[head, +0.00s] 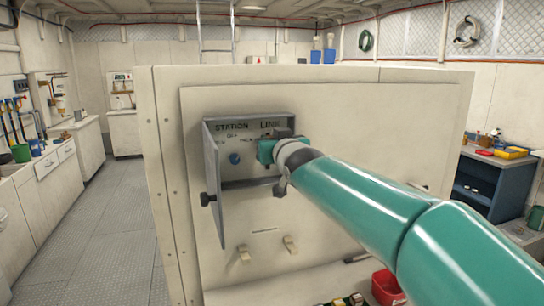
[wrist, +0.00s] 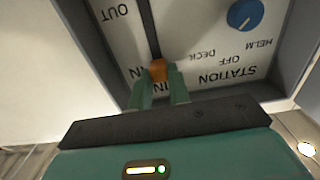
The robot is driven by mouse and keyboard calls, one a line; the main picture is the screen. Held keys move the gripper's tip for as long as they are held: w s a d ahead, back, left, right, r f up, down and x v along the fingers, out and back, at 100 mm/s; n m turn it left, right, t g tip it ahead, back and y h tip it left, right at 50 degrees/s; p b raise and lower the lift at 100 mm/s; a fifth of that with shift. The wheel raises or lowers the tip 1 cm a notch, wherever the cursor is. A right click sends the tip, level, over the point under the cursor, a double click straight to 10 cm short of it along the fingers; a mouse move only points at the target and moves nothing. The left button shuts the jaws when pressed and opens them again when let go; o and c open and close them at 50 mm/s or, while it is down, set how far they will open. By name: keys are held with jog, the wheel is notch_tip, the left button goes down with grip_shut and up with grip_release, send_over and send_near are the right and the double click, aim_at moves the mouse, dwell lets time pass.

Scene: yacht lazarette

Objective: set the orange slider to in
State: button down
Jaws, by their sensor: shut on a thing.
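The orange slider (wrist: 158,70) sits in a dark slot on the white panel (wrist: 203,45) inside an open box. In the wrist view, which is upside down, it is at the end of the slot by the "IN" lettering. "OUT" is printed at the slot's other end. My gripper (wrist: 160,82) is shut on the slider, one teal finger on each side of it. In the head view my gripper (head: 266,151) reaches into the right part of the box (head: 290,122), under the "LINK" label, and hides the slider.
A blue knob (head: 235,158) is left of my gripper, under "STATION"; it also shows in the wrist view (wrist: 245,14). The box door (head: 213,190) stands open at left. Two pale switches (head: 245,254) are below the box. A red bin (head: 387,287) is lower right.

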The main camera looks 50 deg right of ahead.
jog(key=shift+r, duration=0.4)
jog(key=c, duration=1.3)
grip_release()
jog(key=shift+f, duration=0.1)
jog(key=v, duration=1.3)
jog(key=shift+s+a, duration=0.2)
jog(key=shift+s, duration=0.1)
jog(key=shift+s, duration=0.15)
